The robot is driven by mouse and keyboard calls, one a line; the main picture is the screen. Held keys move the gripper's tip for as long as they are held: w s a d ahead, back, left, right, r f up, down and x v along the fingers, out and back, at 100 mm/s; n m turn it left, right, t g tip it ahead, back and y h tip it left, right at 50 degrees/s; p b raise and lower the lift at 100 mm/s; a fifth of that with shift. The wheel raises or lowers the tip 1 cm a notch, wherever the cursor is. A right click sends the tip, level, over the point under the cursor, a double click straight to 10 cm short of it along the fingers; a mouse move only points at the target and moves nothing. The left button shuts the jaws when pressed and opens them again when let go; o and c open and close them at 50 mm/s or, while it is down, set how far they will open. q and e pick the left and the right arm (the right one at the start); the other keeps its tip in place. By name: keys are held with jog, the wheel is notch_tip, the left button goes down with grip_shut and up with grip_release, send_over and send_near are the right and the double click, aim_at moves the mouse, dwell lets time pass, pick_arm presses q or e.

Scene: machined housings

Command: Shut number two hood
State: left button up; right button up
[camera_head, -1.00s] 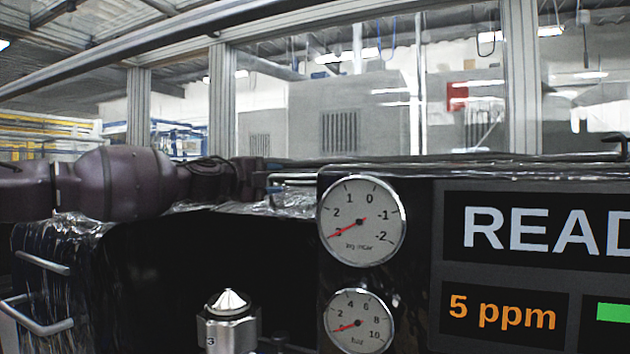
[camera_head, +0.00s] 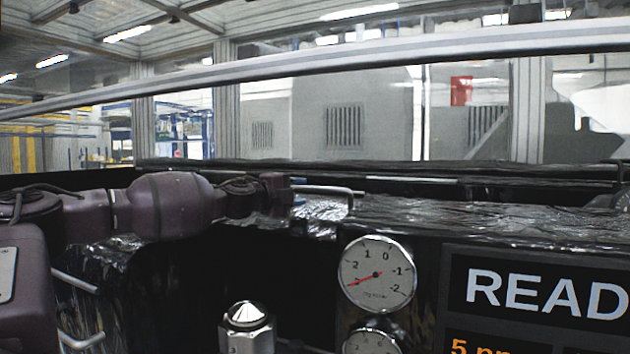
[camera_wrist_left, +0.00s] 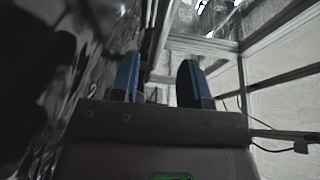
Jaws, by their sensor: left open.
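Black, glossy housings fill the lower part of the head view; no hood with a readable number two shows, so I cannot tell which is meant. A grey bar handle (camera_head: 330,190) stands on the far top side of the dark housing (camera_head: 450,212). My left gripper (camera_head: 288,187) reaches in from the left, its tip close to the left end of this handle; I cannot tell whether they touch. In the left wrist view my left gripper (camera_wrist_left: 158,80) is open, its two blue-sided fingers apart with nothing seen held between them. My right gripper is out of view.
A round gauge (camera_head: 377,274) and a display panel (camera_head: 545,295) reading "READ" face me. A hexagonal metal fitting (camera_head: 247,328) stands up at the bottom. Grey handles (camera_head: 76,281) show at the lower left. A long frame rail (camera_head: 330,68) crosses above.

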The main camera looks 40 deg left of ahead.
aim_at(314, 189)
pick_arm(q)
jog(key=w+p, duration=0.2)
jog(key=w, duration=0.1)
jog(key=w+p, duration=0.2)
jog(key=shift+w+d+r, duration=0.1)
jog(key=shift+w+d, duration=0.1)
jog(key=shift+d, duration=0.05)
jog(key=shift+w, duration=0.3)
jog(key=shift+w+p, duration=0.3)
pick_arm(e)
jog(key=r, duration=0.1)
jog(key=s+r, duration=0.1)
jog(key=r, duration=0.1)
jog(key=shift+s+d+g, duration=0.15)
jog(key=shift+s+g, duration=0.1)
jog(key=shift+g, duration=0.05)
pick_arm(q)
grip_shut()
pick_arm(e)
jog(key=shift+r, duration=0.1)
